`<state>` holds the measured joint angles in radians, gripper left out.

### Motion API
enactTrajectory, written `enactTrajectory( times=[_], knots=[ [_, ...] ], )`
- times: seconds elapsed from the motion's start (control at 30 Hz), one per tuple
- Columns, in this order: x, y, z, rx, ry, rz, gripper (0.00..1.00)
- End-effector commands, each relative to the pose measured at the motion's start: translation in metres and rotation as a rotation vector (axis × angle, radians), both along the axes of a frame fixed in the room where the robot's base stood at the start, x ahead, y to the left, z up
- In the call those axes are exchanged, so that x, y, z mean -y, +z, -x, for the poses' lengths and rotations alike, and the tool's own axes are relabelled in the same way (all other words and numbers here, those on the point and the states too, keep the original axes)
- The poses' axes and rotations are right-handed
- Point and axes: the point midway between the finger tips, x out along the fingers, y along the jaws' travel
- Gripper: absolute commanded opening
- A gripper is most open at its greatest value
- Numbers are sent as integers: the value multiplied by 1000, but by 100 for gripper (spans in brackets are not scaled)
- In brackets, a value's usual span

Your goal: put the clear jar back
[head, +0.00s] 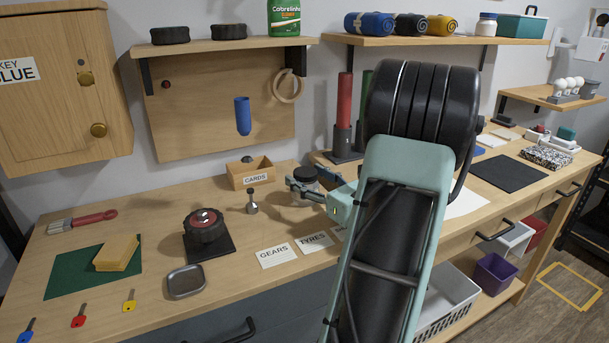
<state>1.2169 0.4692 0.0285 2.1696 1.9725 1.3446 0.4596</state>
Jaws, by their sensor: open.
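A clear jar (304,198) with a dark lid stands upright on the workbench, right of the cards box. My gripper (306,183) is open at the jar. One finger reaches across the near left side of the jar and the other lies at its right, so the jar appears to be between them or just behind them. Whether the fingers touch the jar cannot be told. The fingers hide part of the jar, and my arm covers the bench to the right.
A wooden box (249,174) labelled CARDS and a small metal knob-topped piece (252,202) stand left of the jar. GEARS (276,256) and TYRES (315,242) labels lie in front. A shelf (225,45) hangs above. Red (344,105) and green tubes stand behind.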

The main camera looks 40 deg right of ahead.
Motion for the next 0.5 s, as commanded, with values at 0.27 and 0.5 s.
enactTrajectory(
  times=[0.27, 0.5],
  knots=[
    [-3, 2, 62, 0, -7, -1, 59],
    [-7, 1, 98, 1, -3, 0, 59]
  ],
)
